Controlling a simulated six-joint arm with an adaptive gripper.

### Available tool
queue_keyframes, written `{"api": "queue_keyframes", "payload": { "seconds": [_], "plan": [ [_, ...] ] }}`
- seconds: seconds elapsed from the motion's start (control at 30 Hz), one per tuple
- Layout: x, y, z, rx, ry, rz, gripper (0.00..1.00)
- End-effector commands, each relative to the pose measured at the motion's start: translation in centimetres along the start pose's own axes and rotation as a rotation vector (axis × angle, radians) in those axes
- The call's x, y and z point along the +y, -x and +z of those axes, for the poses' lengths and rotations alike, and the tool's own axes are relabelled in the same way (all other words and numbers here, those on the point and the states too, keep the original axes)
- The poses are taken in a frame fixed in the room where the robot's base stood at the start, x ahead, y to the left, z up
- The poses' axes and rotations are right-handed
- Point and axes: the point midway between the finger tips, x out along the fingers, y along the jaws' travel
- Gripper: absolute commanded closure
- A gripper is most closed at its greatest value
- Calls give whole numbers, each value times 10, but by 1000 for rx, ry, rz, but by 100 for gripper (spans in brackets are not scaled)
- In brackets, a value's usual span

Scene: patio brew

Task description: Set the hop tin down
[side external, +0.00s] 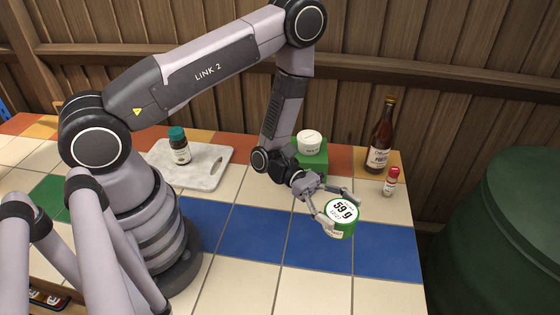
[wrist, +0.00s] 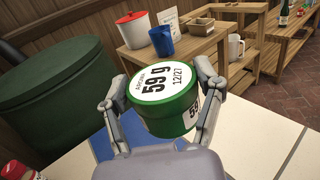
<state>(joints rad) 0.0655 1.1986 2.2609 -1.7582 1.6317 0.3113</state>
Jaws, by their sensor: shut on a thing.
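The hop tin (side external: 340,229) is a round green tin with a white top label reading 59 g. My gripper (side external: 342,212) is shut on it, with one finger on each side. In the wrist view the tin (wrist: 170,122) sits between both fingers of my gripper (wrist: 160,95), label facing up and tilted in the picture. In the side view the tin is over the blue tile band (side external: 258,235) near the right end of the table. I cannot tell whether its base touches the tiles.
A brown bottle (side external: 381,140) and a red-capped small bottle (side external: 391,182) stand behind right. A white tub (side external: 309,144) sits on a green block (side external: 312,160). A marble board (side external: 210,165) holds a teal-capped jar (side external: 180,150). A green barrel (side external: 510,220) stands beyond the table's right edge.

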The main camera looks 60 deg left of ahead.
Motion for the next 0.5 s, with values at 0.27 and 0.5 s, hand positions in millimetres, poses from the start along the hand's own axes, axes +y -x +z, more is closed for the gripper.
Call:
{"api": "queue_keyframes", "payload": {
  "seconds": [0.27, 0.5],
  "plan": [
    [0, 0, -44, -1, -1, 0, 71],
    [0, 0, -65, -1, 1, -1, 71]
  ]
}}
